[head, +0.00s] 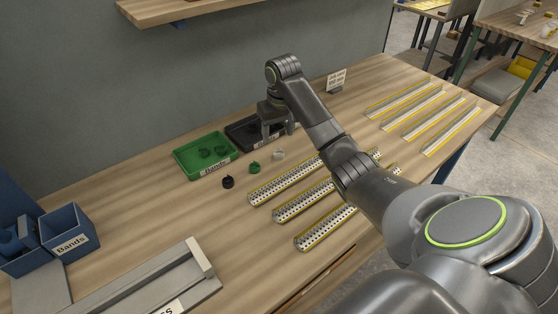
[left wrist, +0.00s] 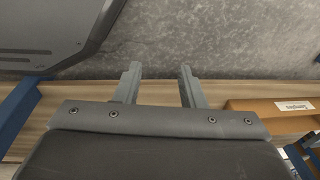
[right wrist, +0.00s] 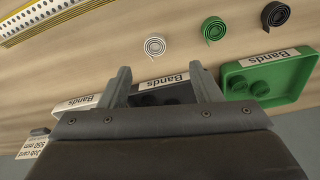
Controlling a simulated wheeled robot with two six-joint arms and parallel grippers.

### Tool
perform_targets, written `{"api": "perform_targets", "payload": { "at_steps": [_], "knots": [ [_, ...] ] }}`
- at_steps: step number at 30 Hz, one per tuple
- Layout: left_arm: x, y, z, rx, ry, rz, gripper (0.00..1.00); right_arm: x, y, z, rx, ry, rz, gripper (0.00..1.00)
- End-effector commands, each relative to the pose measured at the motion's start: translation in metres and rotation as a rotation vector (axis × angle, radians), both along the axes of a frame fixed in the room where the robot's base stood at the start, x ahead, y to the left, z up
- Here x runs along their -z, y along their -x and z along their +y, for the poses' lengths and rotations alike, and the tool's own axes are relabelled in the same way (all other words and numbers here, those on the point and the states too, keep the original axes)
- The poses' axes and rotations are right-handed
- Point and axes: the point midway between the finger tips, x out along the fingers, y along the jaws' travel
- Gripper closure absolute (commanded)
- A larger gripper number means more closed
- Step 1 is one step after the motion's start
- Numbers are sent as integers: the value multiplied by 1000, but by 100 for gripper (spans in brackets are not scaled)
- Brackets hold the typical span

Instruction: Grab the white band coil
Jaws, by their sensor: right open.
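The white band coil (head: 279,155) lies on the wooden table, just in front of the black bin; it also shows in the right wrist view (right wrist: 155,46), beyond and between my fingertips. My right gripper (head: 277,131) is open and empty above the black bin, behind the coil and apart from it. In the right wrist view its two fingers (right wrist: 160,70) stand wide apart. My left gripper (left wrist: 159,67) is open and empty in the left wrist view, above a wooden edge and grey floor. It does not show in the head view.
A green coil (head: 254,168) and a black coil (head: 228,182) lie left of the white one. A green bin (head: 206,169) and the black bin (head: 238,128) stand behind them. Several perforated strips (head: 285,183) lie to the right, under my right arm.

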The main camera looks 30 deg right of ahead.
Motion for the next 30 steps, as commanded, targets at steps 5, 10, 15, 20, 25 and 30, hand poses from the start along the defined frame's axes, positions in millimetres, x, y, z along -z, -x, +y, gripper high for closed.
{"api": "perform_targets", "payload": {
  "at_steps": [5, 10, 15, 20, 25, 30],
  "knots": [
    [-3, 5, 0, -2, -1, 7, 64, 22, -3, 0, 0, 0, 1, 42],
    [-5, 11, 0, -3, 0, 16, 64, 32, -3, -2, 0, 1, 1, 42],
    [-13, 14, 0, -4, 0, 20, 64, 56, -2, -7, 1, 1, 3, 42],
    [-13, 14, 0, -4, 0, 20, 64, 76, -5, -7, -1, 1, 1, 42],
    [-13, 14, 0, -4, 0, 20, 64, 80, -6, -8, -1, 2, -2, 42],
    [-13, 13, 0, -4, 0, 20, 64, 80, -6, -8, -1, 2, -1, 50]
  ]
}}
